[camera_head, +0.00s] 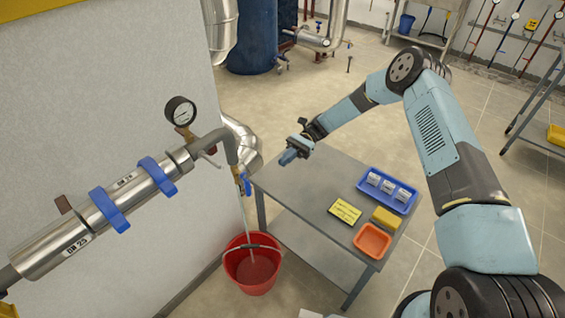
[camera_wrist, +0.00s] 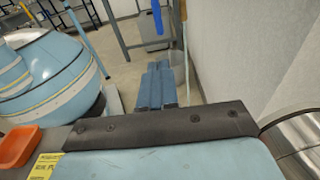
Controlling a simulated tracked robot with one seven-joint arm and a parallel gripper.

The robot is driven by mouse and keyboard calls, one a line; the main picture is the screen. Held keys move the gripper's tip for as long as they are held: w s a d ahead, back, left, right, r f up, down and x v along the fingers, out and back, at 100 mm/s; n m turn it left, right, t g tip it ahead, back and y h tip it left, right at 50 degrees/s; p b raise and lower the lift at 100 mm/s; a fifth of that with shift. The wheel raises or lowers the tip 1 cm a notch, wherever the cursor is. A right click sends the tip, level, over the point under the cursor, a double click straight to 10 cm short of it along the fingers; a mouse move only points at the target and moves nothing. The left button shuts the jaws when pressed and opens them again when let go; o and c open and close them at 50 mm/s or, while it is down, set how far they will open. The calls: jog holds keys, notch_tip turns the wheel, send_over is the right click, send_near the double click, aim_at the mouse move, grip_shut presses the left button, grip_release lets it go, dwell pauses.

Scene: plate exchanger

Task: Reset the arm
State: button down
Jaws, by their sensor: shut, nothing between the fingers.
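My gripper (camera_head: 287,158) is shut and empty. In the head view it hangs over the far left corner of the grey table (camera_head: 300,205), near the pipe's outlet. My arm reaches in from the right side, bent high at the elbow. In the wrist view my gripper's blue fingers (camera_wrist: 154,85) lie together with nothing between them.
The table holds a blue tray (camera_head: 362,188) with several white pieces, a yellow note (camera_head: 345,211), a yellow sponge (camera_head: 386,218) and an orange dish (camera_head: 371,241). A red bucket (camera_head: 235,277) stands on the floor under the valve (camera_head: 246,185). A gauge (camera_head: 181,111) and wall are left.

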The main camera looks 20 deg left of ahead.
dwell(0.4)
jog(key=d+r+n+t+h, duration=0.1)
jog(key=d+r+t, duration=0.3)
jog(key=d+r, duration=0.45)
jog(key=d+r+n+t+h, duration=0.1)
jog(key=d+r+t+h, duration=0.15)
jog(key=d+r, duration=0.65)
jog(key=d+r+n+t+h, duration=0.1)
jog(key=d+r+t, duration=0.35)
jog(key=r, duration=0.95)
jog(key=s+d+r+n+t+h, duration=0.1)
jog(key=s+d+r+t, duration=0.4)
jog(key=s+d+r, duration=0.6)
jog(key=s+d+r+t+h, duration=0.1)
jog(key=s+d+t, duration=0.4)
jog(key=s+d, duration=0.5)
jog(key=shift+s+r+n, duration=0.4)
jog(key=shift+s, duration=0.75)
